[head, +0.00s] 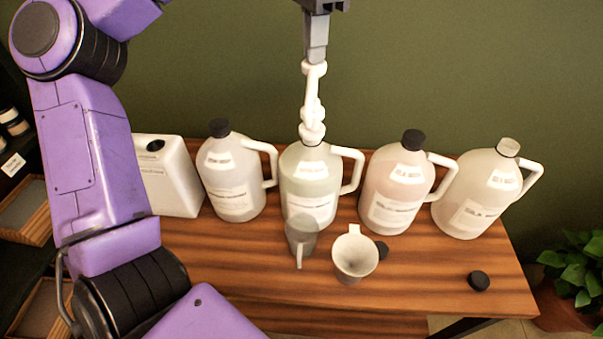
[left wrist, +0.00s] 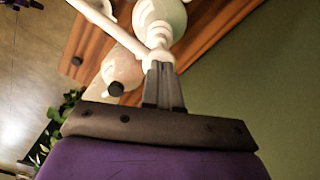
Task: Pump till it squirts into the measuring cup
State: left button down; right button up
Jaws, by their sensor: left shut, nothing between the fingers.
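A white pump (head: 313,97) stands upright in the neck of a pale green jug (head: 310,180). My left gripper (head: 316,62) is shut and empty, pointing down with its fingertips at the top of the pump head. They look in contact with it. In the left wrist view, the closed fingertips (left wrist: 160,66) meet the white pump (left wrist: 158,40). I cannot see liquid coming out. My right gripper is not in view.
Jugs with dark caps stand at left (head: 232,185) and right (head: 393,190), with a light-capped jug (head: 478,195) farther right and a white canister (head: 170,178) at left. Loose black caps (head: 479,281) lie on the wooden table (head: 420,275). A plant (head: 580,265) stands at right.

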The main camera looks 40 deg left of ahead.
pick_arm(q)
jog(key=shift+r, duration=0.75)
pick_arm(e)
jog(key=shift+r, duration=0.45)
pick_arm(q)
jog(key=shift+f, duration=0.15)
